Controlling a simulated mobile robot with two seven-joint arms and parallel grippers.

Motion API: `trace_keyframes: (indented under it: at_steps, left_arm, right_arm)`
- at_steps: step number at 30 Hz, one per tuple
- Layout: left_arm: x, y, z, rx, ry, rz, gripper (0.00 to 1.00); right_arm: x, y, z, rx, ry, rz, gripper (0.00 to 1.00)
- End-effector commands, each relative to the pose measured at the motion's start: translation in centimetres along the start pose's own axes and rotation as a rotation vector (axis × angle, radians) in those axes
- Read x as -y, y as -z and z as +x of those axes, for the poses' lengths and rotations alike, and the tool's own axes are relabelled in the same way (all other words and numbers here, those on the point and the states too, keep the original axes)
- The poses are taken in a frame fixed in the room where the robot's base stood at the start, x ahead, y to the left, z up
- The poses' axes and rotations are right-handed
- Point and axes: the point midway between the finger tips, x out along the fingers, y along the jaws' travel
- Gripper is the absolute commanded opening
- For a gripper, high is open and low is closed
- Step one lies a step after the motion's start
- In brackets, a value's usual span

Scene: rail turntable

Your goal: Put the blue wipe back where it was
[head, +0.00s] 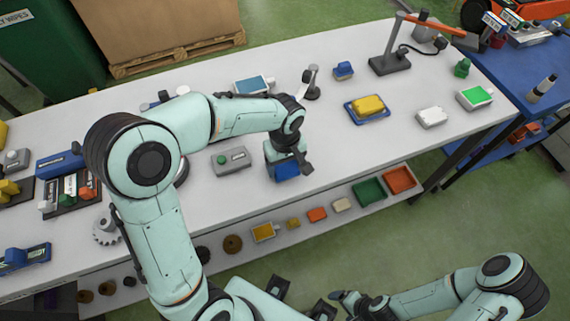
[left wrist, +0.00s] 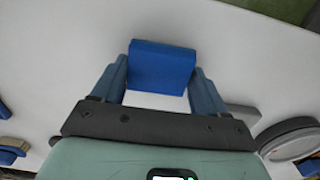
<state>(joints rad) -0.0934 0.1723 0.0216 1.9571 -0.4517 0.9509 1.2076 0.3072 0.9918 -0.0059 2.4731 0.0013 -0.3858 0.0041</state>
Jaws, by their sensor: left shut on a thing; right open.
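The blue wipe (head: 287,172) is a small folded blue block at the front of the white table. My left gripper (head: 289,162) is shut on it from above; in the left wrist view the wipe (left wrist: 162,68) sits between the two fingers. Whether it touches the tabletop is hard to tell. My right gripper (head: 338,304) is open and empty, low in front of the table, well away from the wipe.
A grey box with a green button (head: 231,160) stands just left of the wipe. A yellow sponge (head: 368,105) lies on a blue tray (head: 352,116) to the right. A shelf (head: 285,243) below the front edge holds several small items.

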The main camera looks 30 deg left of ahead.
Motion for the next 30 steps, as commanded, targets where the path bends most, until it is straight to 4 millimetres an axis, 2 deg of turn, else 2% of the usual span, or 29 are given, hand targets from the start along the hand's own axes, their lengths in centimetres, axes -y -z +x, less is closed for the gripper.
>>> trace_keyframes:
  at_steps: [13,14,15,16,25,30]
  left_arm:
    - [0.0,0.0,0.9,-0.001,-0.001,0.0,0.49]
    - [0.0,0.0,0.8,-0.001,-0.001,0.0,0.8]
    - [0.0,0.0,0.8,-0.001,-0.001,0.0,0.93]
    - [0.0,0.0,0.8,-0.001,-0.001,0.0,0.99]
    - [0.0,0.0,0.6,-0.001,-0.001,0.001,0.99]
    - [-0.1,0.1,-1.1,-0.004,-0.004,0.0,0.99]
  right_arm:
    - [-0.2,-0.1,0.5,0.002,-0.001,0.001,0.87]
    - [-0.2,-0.1,0.4,0.002,-0.001,0.001,0.87]
    - [-0.2,-0.1,0.4,0.002,-0.001,0.001,0.87]
    - [-0.2,-0.1,0.3,0.002,-0.001,0.001,0.87]
    - [-0.1,-0.1,0.2,0.001,0.0,0.001,0.87]
    - [0.1,0.1,-0.2,-0.001,0.0,0.0,0.87]
